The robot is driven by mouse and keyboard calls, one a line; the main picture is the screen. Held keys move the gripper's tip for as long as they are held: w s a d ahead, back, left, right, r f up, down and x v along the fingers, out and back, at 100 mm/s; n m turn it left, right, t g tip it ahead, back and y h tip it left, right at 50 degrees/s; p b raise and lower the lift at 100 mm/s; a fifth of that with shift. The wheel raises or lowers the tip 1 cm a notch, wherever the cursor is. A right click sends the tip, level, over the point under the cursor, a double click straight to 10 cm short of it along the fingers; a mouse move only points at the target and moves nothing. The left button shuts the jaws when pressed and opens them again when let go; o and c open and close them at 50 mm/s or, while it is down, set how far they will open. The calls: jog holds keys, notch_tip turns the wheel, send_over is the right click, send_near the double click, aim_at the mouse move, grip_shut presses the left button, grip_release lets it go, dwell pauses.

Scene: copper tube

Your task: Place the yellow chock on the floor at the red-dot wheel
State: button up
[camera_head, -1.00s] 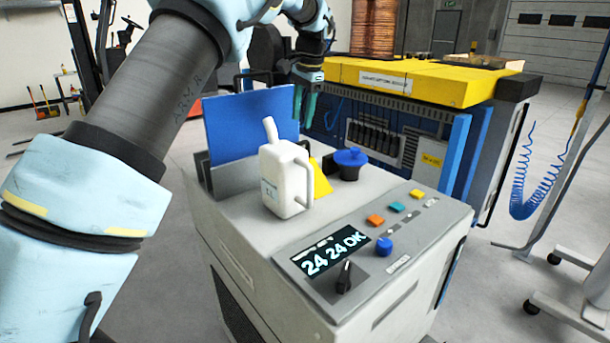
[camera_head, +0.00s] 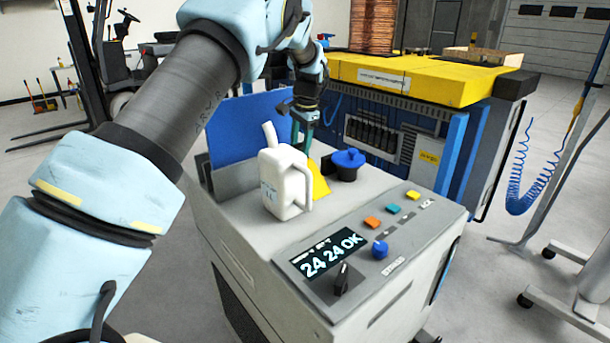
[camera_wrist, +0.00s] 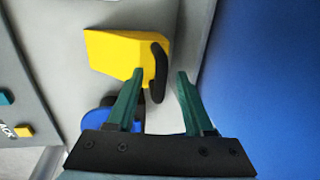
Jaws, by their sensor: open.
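The yellow chock (camera_wrist: 118,55) lies on the grey machine top in the wrist view, with a black handle (camera_wrist: 159,68) on its right side. In the head view the chock (camera_head: 319,181) is partly hidden behind the white jug. My gripper (camera_wrist: 157,75) is open, its two green fingers pointing toward the chock. The left finger appears near the chock's lower right, and the handle shows between the fingertips; I cannot tell the remaining distance. In the head view my gripper (camera_head: 303,138) hangs above the machine top, just behind the jug. No red-dot wheel can be made out.
The white jug (camera_head: 284,182) stands beside the chock. A blue knob-like cap (camera_head: 348,160) is to the right, and a blue panel (camera_head: 235,128) rises at the back left. A yellow-topped machine (camera_head: 420,76) stands behind. Grey floor (camera_head: 490,285) is free at the right.

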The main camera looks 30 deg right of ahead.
grip_shut()
jog(key=shift+r, duration=0.1)
dwell(1.2)
